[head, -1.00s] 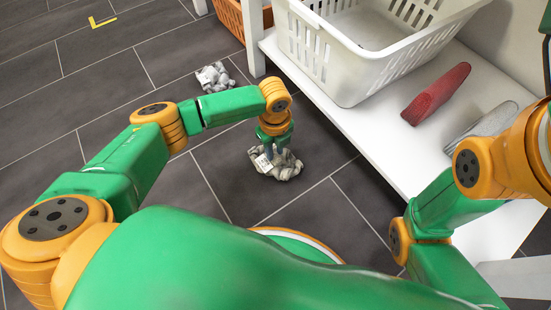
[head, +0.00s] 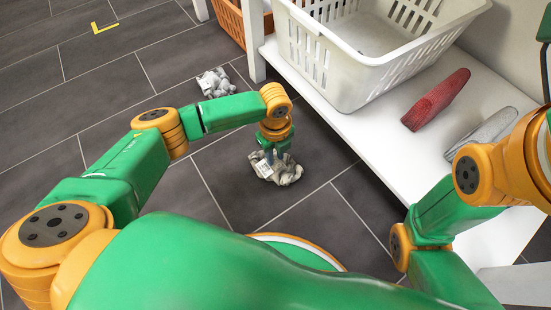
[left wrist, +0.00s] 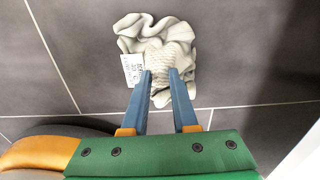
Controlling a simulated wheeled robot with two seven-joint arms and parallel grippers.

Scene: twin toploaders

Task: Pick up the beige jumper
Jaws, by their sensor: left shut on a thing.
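The beige jumper (head: 283,175) is a crumpled pale knit bundle with a white printed tag, low over the dark tiled floor. In the left wrist view the jumper (left wrist: 165,40) shows its ribbed folds around and between the fingers, with the tag at its left. My left gripper (head: 274,156) points down into the bundle and is shut on it; its blue fingers (left wrist: 160,75) have cloth between them. I cannot tell whether the jumper is clear of the floor. My right gripper is out of view.
A crumpled grey-white garment (head: 215,82) lies on the floor farther back. A white shelf (head: 378,147) at right bears a white laundry basket (head: 345,75), a folded red garment (head: 436,99) and a folded grey one (head: 482,133). An orange basket (head: 232,22) stands behind.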

